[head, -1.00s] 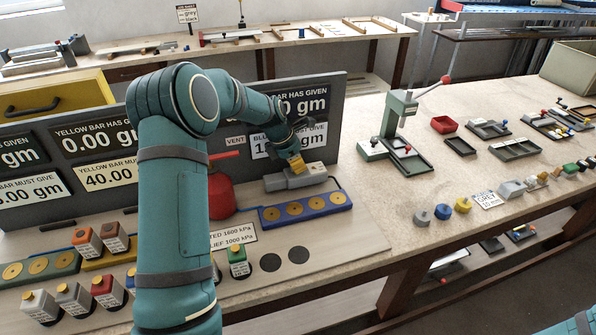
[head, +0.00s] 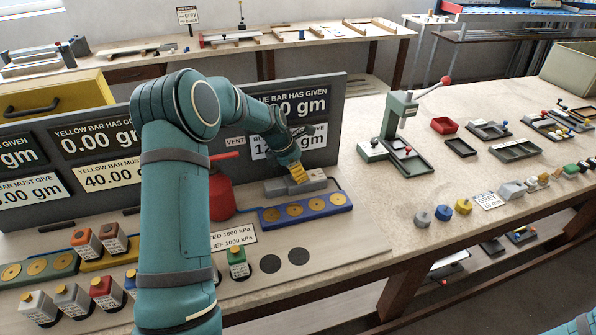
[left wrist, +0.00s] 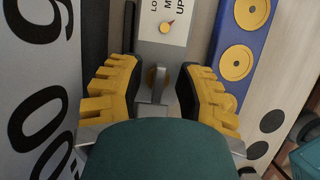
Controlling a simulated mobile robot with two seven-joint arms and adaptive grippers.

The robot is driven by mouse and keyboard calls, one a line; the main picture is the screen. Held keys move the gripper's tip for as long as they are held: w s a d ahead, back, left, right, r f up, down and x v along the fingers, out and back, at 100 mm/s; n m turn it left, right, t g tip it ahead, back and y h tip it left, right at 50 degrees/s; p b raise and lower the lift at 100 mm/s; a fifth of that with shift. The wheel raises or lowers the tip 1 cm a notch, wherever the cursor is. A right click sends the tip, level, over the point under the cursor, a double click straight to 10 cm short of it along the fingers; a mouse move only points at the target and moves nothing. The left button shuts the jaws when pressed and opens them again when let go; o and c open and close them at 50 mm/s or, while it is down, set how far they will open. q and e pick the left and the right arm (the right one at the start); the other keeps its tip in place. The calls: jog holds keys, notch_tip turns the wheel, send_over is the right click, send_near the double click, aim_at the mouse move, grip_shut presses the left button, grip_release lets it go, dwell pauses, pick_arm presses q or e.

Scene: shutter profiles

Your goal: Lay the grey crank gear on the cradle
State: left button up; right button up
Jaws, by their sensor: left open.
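My left gripper (head: 299,175) is open, with yellow fingers, low over a grey unit (head: 317,183) on the panel's base. In the left wrist view the fingers (left wrist: 157,95) stand on either side of a slim grey upright part (left wrist: 158,84) of this unit; I cannot tell whether they touch it. A small grey round piece with a knob (head: 422,217) stands on the right bench beside blue and yellow ones; I cannot tell whether it is the crank gear. I cannot pick out the cradle with certainty. My right gripper is out of view.
A blue strip with gold discs (head: 300,212) lies just in front of the grey unit. A red extinguisher-like bottle (head: 221,190) stands left of it, and the dark display panel (head: 335,110) rises behind. A green lever press (head: 398,135) stands on the right bench.

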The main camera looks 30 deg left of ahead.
pick_arm(q)
jog(key=p+v, duration=0.1)
jog(key=v, duration=1.1)
jog(key=shift+p, duration=0.4)
jog(key=shift+r, duration=0.1)
